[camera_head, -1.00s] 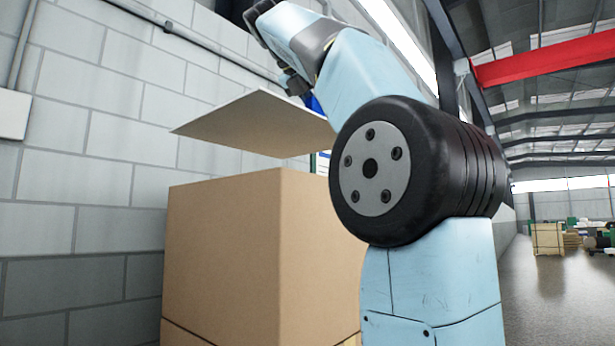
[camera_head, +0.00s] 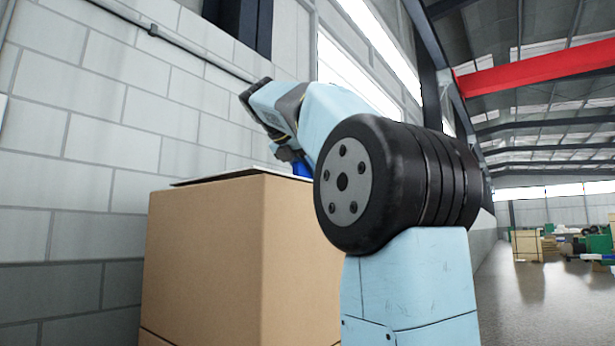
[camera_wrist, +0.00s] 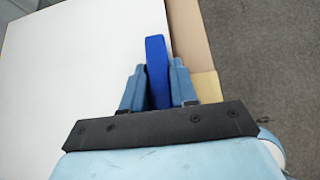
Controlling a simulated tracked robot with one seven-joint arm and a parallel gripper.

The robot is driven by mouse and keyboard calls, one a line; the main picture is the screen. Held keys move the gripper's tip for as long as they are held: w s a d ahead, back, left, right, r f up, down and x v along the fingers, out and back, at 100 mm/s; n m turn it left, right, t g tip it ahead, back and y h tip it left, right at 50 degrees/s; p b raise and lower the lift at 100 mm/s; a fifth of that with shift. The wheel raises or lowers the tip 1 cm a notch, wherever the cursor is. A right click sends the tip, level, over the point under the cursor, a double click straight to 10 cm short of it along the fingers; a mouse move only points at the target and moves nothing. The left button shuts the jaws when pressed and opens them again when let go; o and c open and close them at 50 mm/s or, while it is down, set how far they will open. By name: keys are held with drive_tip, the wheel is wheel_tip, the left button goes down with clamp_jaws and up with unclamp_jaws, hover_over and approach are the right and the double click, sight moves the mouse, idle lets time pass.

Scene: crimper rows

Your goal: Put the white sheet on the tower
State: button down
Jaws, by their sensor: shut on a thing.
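The tower (camera_head: 215,265) is a stack of brown cardboard boxes, with a seam low down in the head view. My gripper (camera_wrist: 157,85) is shut on an upright blue grip (camera_wrist: 156,60) at the sheet's right part.
A pale block wall (camera_head: 80,150) with a conduit stands close behind and left of the tower. Grey floor (camera_wrist: 265,60) is open right of the tower. Far right, crates (camera_head: 526,244) and other goods stand in the hall.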

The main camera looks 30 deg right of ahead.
drive_tip(key=shift+s+f, duration=0.1)
drive_tip(key=shift+f, duration=0.75)
drive_tip(key=c, duration=0.9)
unclamp_jaws()
drive_tip(key=shift+a, duration=0.1)
drive_tip(key=v, duration=1.2)
